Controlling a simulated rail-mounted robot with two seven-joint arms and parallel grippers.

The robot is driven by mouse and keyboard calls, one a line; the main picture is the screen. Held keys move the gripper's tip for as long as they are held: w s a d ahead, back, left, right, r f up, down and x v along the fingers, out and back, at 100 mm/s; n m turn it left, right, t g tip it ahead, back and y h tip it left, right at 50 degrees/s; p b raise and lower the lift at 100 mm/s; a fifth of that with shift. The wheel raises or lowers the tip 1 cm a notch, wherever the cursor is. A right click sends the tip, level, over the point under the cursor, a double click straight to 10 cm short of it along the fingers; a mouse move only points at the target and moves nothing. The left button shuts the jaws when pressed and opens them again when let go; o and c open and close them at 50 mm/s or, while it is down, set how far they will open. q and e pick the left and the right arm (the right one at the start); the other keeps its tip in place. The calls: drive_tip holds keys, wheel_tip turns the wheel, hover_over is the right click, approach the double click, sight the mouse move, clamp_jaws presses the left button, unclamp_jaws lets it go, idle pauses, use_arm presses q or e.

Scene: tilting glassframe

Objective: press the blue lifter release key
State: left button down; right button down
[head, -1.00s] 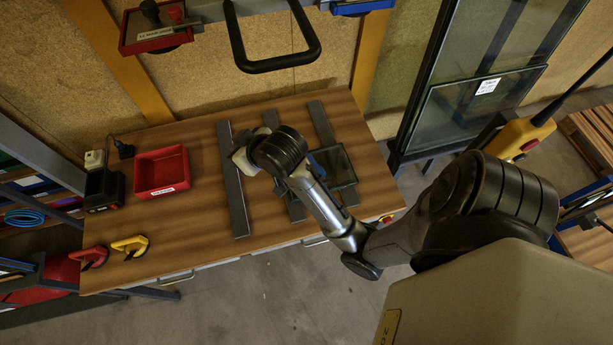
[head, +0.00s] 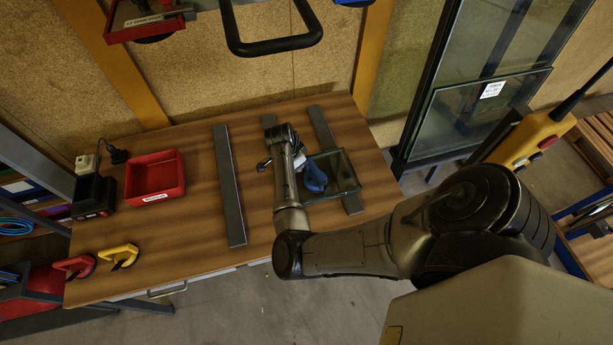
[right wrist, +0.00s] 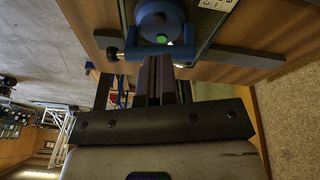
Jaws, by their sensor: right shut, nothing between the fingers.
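A blue lifter (head: 314,175) stands on a glass pane (head: 343,173) on the workbench. In the right wrist view the lifter (right wrist: 160,20) shows up close, with a round blue body, a small green spot and a blue crossbar (right wrist: 140,53) across its near side. I cannot tell for sure which part is the release key. My right gripper (right wrist: 161,60) is shut and empty, its fingertips right at the crossbar; I cannot tell whether they touch. In the head view my right wrist hides the fingers, left of the lifter. My left gripper is not in view.
Dark bars (head: 229,180) lie across the bench, one left of the pane. A red bin (head: 155,177), a charger (head: 93,196), and red and yellow suction cups (head: 119,256) are at the left. A glass rack (head: 470,110) and a yellow pendant (head: 535,140) are at the right.

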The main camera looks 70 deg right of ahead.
sight(309, 180)
drive_tip(key=m, duration=0.3)
drive_tip(key=shift+s+d+m, duration=0.1)
drive_tip(key=shift+s+m, duration=0.05)
drive_tip(key=shift+m, duration=0.25)
drive_tip(key=x, duration=1)
idle(0.4)
